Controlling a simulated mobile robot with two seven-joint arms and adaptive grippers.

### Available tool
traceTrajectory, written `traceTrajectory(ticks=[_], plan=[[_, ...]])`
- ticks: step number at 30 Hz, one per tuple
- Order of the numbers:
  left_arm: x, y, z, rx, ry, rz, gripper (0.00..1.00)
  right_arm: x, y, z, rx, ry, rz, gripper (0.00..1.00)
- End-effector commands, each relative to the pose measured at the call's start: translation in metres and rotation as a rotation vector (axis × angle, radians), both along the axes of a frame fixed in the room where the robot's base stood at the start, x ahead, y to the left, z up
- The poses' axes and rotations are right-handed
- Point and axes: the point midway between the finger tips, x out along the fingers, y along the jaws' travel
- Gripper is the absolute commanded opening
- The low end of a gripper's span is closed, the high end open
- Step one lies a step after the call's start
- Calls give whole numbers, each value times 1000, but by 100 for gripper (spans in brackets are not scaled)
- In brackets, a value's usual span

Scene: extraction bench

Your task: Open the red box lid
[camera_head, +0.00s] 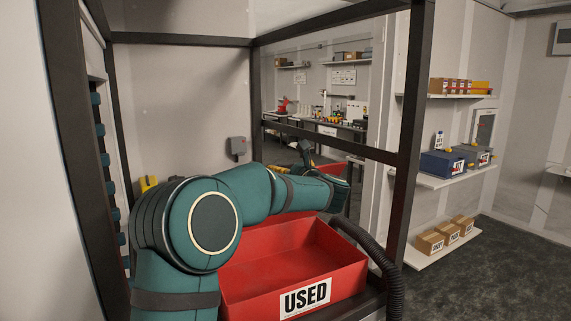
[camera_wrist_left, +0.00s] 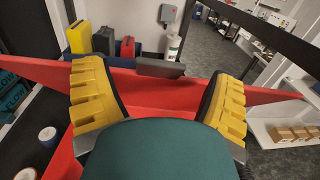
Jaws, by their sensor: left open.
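The red box (camera_head: 255,266) with a "USED" label stands in a dark frame in the head view, its inside showing empty where visible. A red panel (camera_head: 331,169), apparently its lid, shows behind my left forearm, partly hidden. My left gripper (camera_head: 305,152) is beyond the box, small and mostly hidden by its own arm. In the left wrist view its yellow fingers (camera_wrist_left: 150,72) are spread wide. A dark grey bar (camera_wrist_left: 160,68) lies between them at a red edge (camera_wrist_left: 262,96); I cannot tell whether they touch it. My right gripper is not in view.
Dark frame posts (camera_head: 403,165) stand right of the box and at the left. A grey wall box (camera_head: 237,146) is behind. In the left wrist view, upright cases (camera_wrist_left: 103,40) and a white bottle (camera_wrist_left: 174,48) stand beyond the fingers. Shelves (camera_head: 445,178) are at right.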

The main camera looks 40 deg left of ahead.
Motion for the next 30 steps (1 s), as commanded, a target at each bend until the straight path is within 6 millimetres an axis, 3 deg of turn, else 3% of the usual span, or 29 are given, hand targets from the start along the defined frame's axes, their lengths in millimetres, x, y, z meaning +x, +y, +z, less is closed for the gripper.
traceTrajectory(ticks=[6,17,23,24,30], plan=[[10,19,0,-1,0,0,85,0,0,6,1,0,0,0],[11,22,0,-1,0,0,84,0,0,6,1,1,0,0],[11,21,0,-1,0,0,14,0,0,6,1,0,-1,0],[11,21,0,-1,0,0,9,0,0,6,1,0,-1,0],[13,26,5,-14,7,2,9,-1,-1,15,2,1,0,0]])
